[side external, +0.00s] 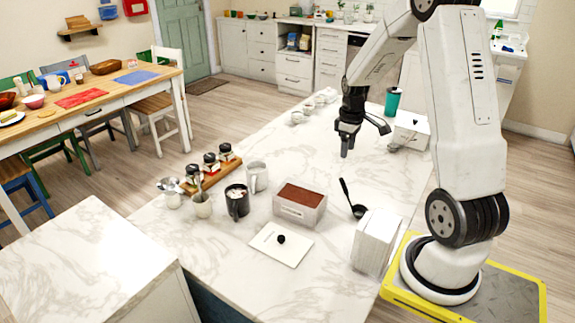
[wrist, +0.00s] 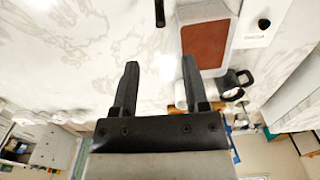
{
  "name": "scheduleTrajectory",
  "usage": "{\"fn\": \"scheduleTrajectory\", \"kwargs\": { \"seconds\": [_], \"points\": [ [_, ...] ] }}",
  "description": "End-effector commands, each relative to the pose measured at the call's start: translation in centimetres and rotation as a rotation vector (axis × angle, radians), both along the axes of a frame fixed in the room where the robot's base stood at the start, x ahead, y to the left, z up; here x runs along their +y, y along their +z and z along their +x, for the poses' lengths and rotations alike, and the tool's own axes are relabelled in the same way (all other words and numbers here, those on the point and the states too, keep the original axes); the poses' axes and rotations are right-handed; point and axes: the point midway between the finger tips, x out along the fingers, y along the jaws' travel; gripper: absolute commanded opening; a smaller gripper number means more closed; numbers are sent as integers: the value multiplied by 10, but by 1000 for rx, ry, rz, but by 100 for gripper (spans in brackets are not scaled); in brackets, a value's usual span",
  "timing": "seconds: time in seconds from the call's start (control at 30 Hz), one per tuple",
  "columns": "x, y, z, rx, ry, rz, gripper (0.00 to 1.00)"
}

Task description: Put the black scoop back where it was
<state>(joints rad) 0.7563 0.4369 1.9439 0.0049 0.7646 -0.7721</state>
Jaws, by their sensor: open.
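The black scoop (side external: 356,209) rests on the white marble counter, its handle pointing up and away, just right of the canister. In the wrist view only a short dark piece, likely its handle (wrist: 159,12), shows at the top edge. The open white canister (side external: 297,213) holds brown powder and also shows in the wrist view (wrist: 222,72). Its white lid (side external: 290,252) with a black knob lies on the counter in front of it. My gripper (side external: 363,138) is open and empty, above the counter and behind the scoop, apart from it. Its fingers show in the wrist view (wrist: 160,68).
A dark mug (side external: 237,203), a pale mug (side external: 257,178) and a wooden rack of jars (side external: 212,172) stand left of the canister. A teal tumbler (side external: 392,101) and a white box (side external: 411,132) stand behind.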

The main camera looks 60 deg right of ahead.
Motion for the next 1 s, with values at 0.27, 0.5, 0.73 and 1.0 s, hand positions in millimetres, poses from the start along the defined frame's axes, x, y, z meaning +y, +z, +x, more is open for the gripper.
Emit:
{"fn": "scheduleTrajectory", "kwargs": {
  "seconds": [0.27, 0.5, 0.73, 1.0],
  "points": [
    [0, 12, 0, 0, 0, 0, 58],
    [0, 12, 0, 0, 0, 0, 58],
    [0, 12, 0, 0, 0, 0, 58],
    [24, 13, 9, -13, 5, -11, 58]
  ]
}}
